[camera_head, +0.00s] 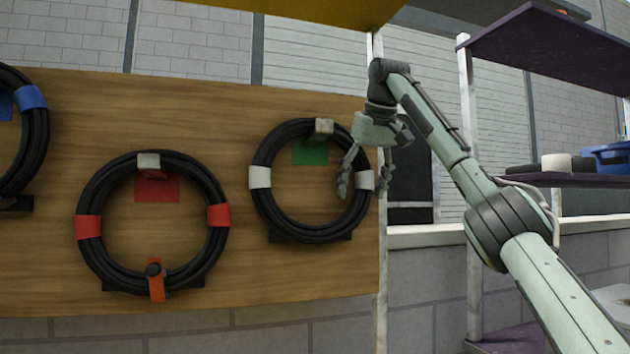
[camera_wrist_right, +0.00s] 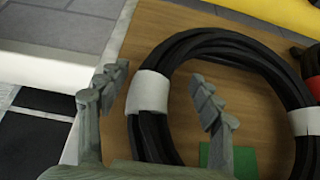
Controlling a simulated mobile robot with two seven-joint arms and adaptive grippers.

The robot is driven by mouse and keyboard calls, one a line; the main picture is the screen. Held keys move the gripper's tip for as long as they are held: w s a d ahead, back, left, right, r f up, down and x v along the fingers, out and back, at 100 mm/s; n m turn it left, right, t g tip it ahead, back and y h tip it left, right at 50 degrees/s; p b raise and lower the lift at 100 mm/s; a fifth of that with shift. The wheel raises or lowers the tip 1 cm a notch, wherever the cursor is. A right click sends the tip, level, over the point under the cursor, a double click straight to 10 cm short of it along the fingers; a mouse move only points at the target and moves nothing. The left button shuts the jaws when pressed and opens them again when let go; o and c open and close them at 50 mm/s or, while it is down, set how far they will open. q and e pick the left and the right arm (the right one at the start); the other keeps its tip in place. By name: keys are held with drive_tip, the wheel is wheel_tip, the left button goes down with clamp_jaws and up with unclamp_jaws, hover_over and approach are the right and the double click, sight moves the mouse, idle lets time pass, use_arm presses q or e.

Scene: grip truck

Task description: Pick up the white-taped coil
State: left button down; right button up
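The white-taped coil (camera_head: 262,206) is a black cable ring with two white tape bands, hanging on a peg over a green patch on the wooden board. My right gripper (camera_head: 362,185) is at the coil's right side, by its right white band. In the right wrist view the gripper (camera_wrist_right: 158,98) is open. Its two fingers stand on either side of the coil's (camera_wrist_right: 182,48) banded section, with a visible gap to the band. My left gripper is not in view.
A red-taped coil (camera_head: 90,252) with an orange strap and a partly visible blue-taped coil (camera_head: 36,150) hang farther left on the board (camera_head: 240,275). A white post (camera_head: 380,260) stands at the board's right edge. Shelves (camera_head: 545,45) with a blue bin (camera_head: 608,158) are at the right.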

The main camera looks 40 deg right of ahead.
clamp_jaws()
drive_tip(key=shift+r, duration=0.2)
drive_tip(key=shift+f, duration=0.1)
drive_tip(key=shift+a, duration=0.1)
